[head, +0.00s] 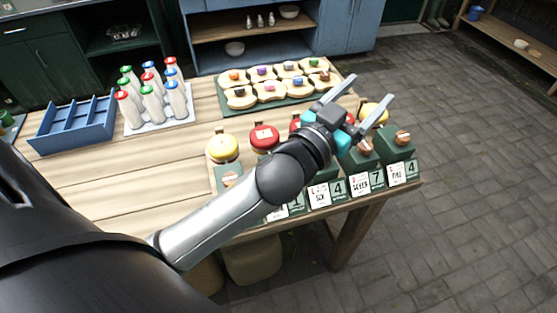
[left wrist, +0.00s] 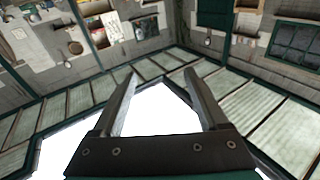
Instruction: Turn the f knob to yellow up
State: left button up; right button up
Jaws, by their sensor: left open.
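A row of green boxes with round brown-orange knobs stands along the table's front edge in the head view, with white letter and number cards on their fronts. The rightmost knob (head: 403,138) and the one beside it (head: 365,147) show clearly; another knob (head: 230,179) is at the left end. The card letters are too small to tell surely which knob is f. My left gripper (head: 373,89) is open and empty, above the right part of the row, apart from the knobs. Its arm hides the middle of the row. My right gripper is not in view.
Behind the boxes are round yellow (head: 223,149) and red (head: 264,137) tops. On the table (head: 110,185) stand a blue divided tray (head: 73,124), several capped bottles (head: 152,102) and a green board with bread-shaped pieces (head: 268,92). The paved floor at right is clear.

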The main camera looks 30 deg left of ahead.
pick_arm(q)
jog(key=d+r+m+h, duration=0.5)
jog(key=d+r+h, duration=0.1)
jog(key=r+h, duration=0.1)
jog(key=s+d+r+m+g+h, duration=0.2)
jog(key=s+d+m+g+h, duration=0.6)
jog(key=m+g, duration=0.55)
notch_tip(320, 180, down, 10)
jog(key=s+a+r+m+g+y, duration=0.1)
jog(key=s+a+m+g+y, duration=0.15)
jog(key=g+y, duration=0.35)
jog(key=w+a+f+n+y, duration=0.15)
jog(key=a+y, duration=0.25)
jog(key=a, duration=0.4)
jog(key=w+a+f+n+y, duration=0.1)
jog(key=a+n+y, duration=0.2)
jog(key=a+y, duration=0.35)
jog(key=w+a+f+n+y, duration=0.1)
jog(key=a+f+n+y, duration=0.1)
jog(key=a, duration=0.8)
jog(key=shift+t, duration=0.25)
jog(key=f, duration=1.4)
jog(key=shift+w+d+f, duration=0.15)
jog(key=shift+d+f, duration=0.05)
jog(key=shift+f, duration=0.15)
